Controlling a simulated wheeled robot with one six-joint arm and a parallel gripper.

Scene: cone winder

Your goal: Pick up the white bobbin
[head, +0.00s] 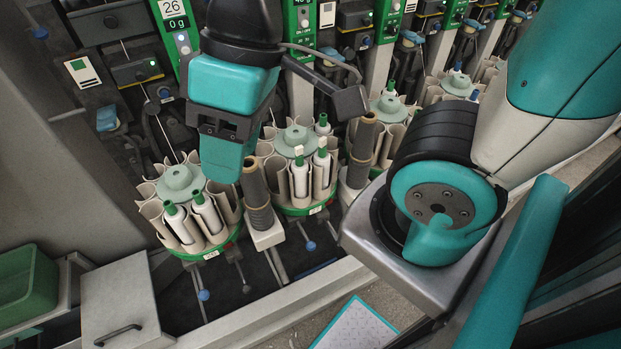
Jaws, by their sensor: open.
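White bobbins with green tops stand in the round holders at the machine front; which one the task means I cannot tell. Two white bobbins, one in front (181,226) and one beside it (208,212), lean in the left holder (222,247). More white bobbins, including one at the front (299,178), stand in the middle holder (308,210). My gripper (222,168) is open and points down above the right rear of the left holder. It hides part of that holder. It looks empty, and its fingertips are seen only partly.
Dark ribbed posts (257,190) stand between the holders, one close to my gripper. More holders (390,107) continue to the upper right. A grey box with a handle (122,300) and a green bin (27,287) are at lower left.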

